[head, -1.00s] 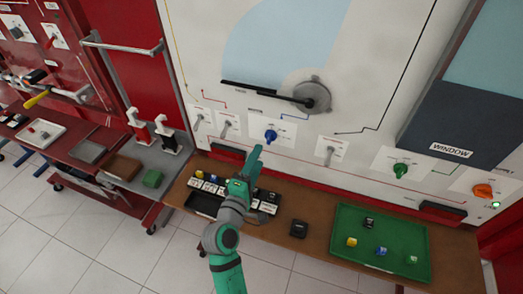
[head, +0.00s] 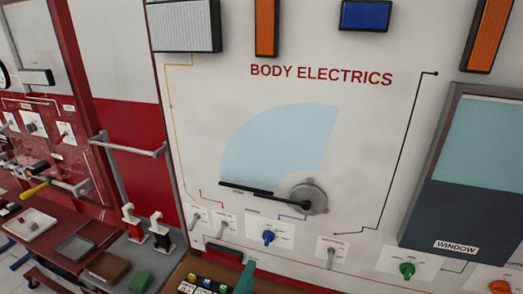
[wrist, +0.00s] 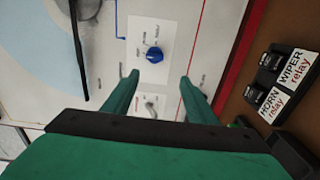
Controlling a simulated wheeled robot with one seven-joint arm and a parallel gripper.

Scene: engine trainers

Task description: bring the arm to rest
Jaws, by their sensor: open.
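My gripper (wrist: 158,88) shows in the wrist view with its two green fingers spread apart and nothing between them. It faces the white panel, and the blue knob (wrist: 155,56) shows beyond the gap between the fingers. In the head view only a green tip of my arm (head: 245,279) shows at the bottom edge, in front of the bench. The rest of the arm is out of the head view.
The BODY ELECTRICS panel (head: 290,130) stands ahead, with a wiper arm (head: 247,189), a blue knob (head: 269,237), a green knob (head: 407,270) and toggle switches. Relays (wrist: 291,68) stand on the bench near my gripper.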

